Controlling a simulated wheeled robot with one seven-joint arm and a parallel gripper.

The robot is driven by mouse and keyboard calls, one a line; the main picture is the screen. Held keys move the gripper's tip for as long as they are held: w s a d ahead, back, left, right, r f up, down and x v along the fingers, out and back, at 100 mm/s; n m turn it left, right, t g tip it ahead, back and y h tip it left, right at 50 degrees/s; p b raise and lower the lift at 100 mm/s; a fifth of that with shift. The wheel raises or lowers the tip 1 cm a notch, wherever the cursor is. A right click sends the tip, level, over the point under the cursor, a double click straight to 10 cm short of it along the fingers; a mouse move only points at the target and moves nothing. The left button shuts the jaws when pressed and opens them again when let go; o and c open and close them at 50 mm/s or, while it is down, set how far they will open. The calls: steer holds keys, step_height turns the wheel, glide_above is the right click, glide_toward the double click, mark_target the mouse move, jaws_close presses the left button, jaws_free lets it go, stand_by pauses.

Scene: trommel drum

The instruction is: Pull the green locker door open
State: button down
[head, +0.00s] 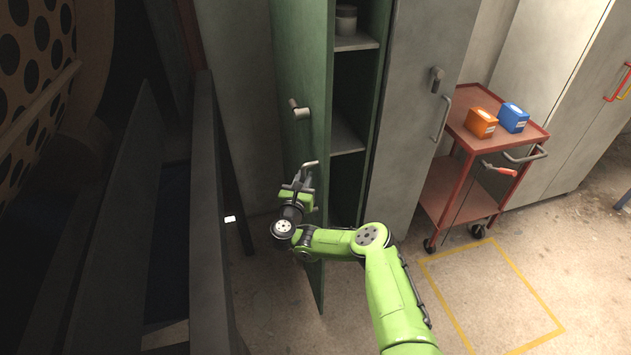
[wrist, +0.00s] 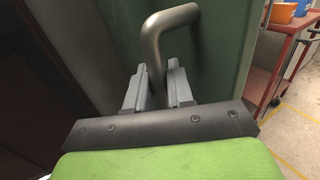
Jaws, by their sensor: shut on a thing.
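The green locker door (head: 303,88) stands swung open in the head view, with the shelves of the locker (head: 357,105) showing to its right. Its grey bar handle (head: 308,166) is on the door's face. In the wrist view the bent handle (wrist: 163,38) runs down between the fingers, in front of the green door surface (wrist: 215,50). My gripper (head: 299,184) is shut on the handle; its two grey fingers also show in the wrist view (wrist: 157,88). The lower part of the door is partly hidden behind my arm.
A red cart (head: 464,137) with an orange box (head: 481,123) and a blue box (head: 513,117) stands right of a grey locker door (head: 412,100). Dark metal panels (head: 207,200) and a perforated drum (head: 38,75) are at left, close to the green door. Floor at front right is clear.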

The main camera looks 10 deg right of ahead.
steer(key=a+b, duration=0.1)
steer(key=a+m+h+b, duration=0.1)
steer(key=a+g+h+b, duration=0.1)
steer(key=shift+w+a+m, duration=0.15)
steer(key=shift+w+m, duration=0.15)
steer(key=c, duration=1.3)
jaws_free()
steer(key=shift+o, duration=0.7)
steer(key=shift+s, duration=0.1)
steer(key=shift+a, duration=0.1)
steer(key=p+v, duration=0.5)
steer(key=v, duration=0.7)
steer(key=shift+p, duration=0.3)
